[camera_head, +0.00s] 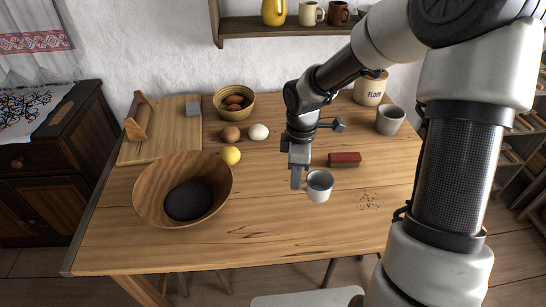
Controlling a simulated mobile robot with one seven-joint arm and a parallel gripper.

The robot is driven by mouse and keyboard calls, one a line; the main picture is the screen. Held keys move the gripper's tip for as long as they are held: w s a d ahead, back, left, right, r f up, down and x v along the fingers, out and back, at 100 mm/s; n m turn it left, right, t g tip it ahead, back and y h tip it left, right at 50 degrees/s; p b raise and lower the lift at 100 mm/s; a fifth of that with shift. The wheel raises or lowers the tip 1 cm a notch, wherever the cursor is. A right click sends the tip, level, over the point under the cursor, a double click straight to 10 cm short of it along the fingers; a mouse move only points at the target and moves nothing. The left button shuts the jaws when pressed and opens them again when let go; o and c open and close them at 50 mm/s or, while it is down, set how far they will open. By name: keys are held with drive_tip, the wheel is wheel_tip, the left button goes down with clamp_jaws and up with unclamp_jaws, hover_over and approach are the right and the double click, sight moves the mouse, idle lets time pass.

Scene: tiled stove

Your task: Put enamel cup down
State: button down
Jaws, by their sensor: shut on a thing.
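The enamel cup (319,186) is white with a blue inside and stands upright, over or on the front middle part of the wooden table (270,235). I cannot tell whether its base touches the tabletop. My gripper (300,180) points down at the cup's left side and is shut on it. The fingertips are partly hidden against the cup.
A large wooden bowl (183,190) stands left, with a lemon (231,155) and an egg (258,132) behind it. A red-brown brush-like block (345,159) lies behind the cup, and dark crumbs (369,201) lie to its right. The front middle of the table is clear.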

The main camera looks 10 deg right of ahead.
drive_tip(key=f+n+b, duration=0.1)
drive_tip(key=f+n, duration=0.2)
drive_tip(key=f, duration=0.1)
drive_tip(key=a+f+n+b, duration=0.1)
drive_tip(key=f+n+b, duration=0.1)
drive_tip(key=f+n, duration=0.2)
drive_tip(key=w+a+f+n+b, duration=0.1)
drive_tip(key=f+n+b, duration=0.1)
drive_tip(key=f+n, duration=0.2)
drive_tip(key=shift+f, duration=0.95)
drive_tip(key=shift+f, duration=0.2)
drive_tip(key=c, duration=1.9)
unclamp_jaws()
drive_tip(key=shift+c, duration=0.2)
wheel_tip(320, 180, up, 12)
drive_tip(key=p, duration=0.2)
drive_tip(key=shift+w+d+r, duration=0.15)
drive_tip(key=shift+d+r, duration=0.05)
